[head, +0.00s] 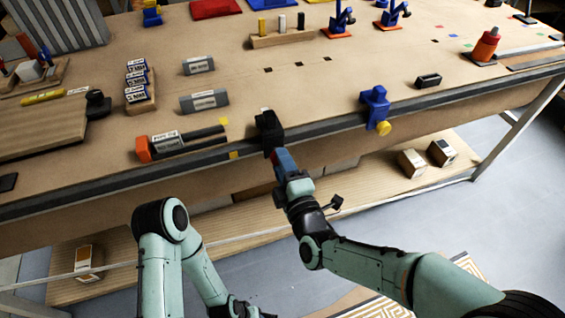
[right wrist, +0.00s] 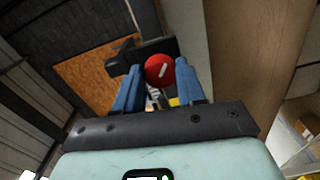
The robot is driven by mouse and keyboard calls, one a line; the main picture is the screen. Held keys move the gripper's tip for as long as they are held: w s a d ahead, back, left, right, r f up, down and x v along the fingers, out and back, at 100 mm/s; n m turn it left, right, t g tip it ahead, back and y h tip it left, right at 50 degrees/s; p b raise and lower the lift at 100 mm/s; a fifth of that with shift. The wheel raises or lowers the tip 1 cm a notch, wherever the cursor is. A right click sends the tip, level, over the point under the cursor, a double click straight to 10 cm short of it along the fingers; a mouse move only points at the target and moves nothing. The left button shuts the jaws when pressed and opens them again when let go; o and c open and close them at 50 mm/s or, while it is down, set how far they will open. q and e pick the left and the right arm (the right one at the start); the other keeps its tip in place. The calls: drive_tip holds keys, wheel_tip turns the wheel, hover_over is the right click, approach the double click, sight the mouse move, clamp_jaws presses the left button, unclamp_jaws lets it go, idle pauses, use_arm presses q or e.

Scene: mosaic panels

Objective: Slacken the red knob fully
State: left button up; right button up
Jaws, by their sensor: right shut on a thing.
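The red knob (right wrist: 160,70) shows in the right wrist view as a round red disc with a short white mark, slanted. It sits at the underside of a black clamp (head: 268,128), which is fixed on the table's front edge in the head view. My right gripper (head: 281,158) reaches up to it from below the edge. In the right wrist view its blue fingers (right wrist: 160,88) stand on either side of the knob and are shut on it. In the head view the fingers mostly hide the knob. My left gripper (head: 240,309) hangs low at the bottom edge; its fingers are unclear.
A blue clamp with a yellow knob (head: 383,128) sits on the edge to the right. An orange-ended tool (head: 143,149) and grey blocks (head: 203,100) lie on the tabletop (head: 310,95). A wooden lower shelf (head: 365,178) with small boxes runs beneath.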

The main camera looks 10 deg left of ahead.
use_arm(q)
drive_tip(key=shift+s+d+r+g+p, duration=0.2)
drive_tip(key=shift+s+r+p, duration=0.25)
drive_tip(key=shift+s+r, duration=0.1)
drive_tip(key=shift+s+d+r+g+p, duration=0.2)
drive_tip(key=shift+s+r+p, duration=0.25)
drive_tip(key=shift+s+r, duration=0.1)
use_arm(e)
drive_tip(key=shift+n, duration=3.7)
drive_tip(key=o, duration=1.1)
drive_tip(key=shift+c, duration=0.2)
drive_tip(key=shift+s, duration=0.1)
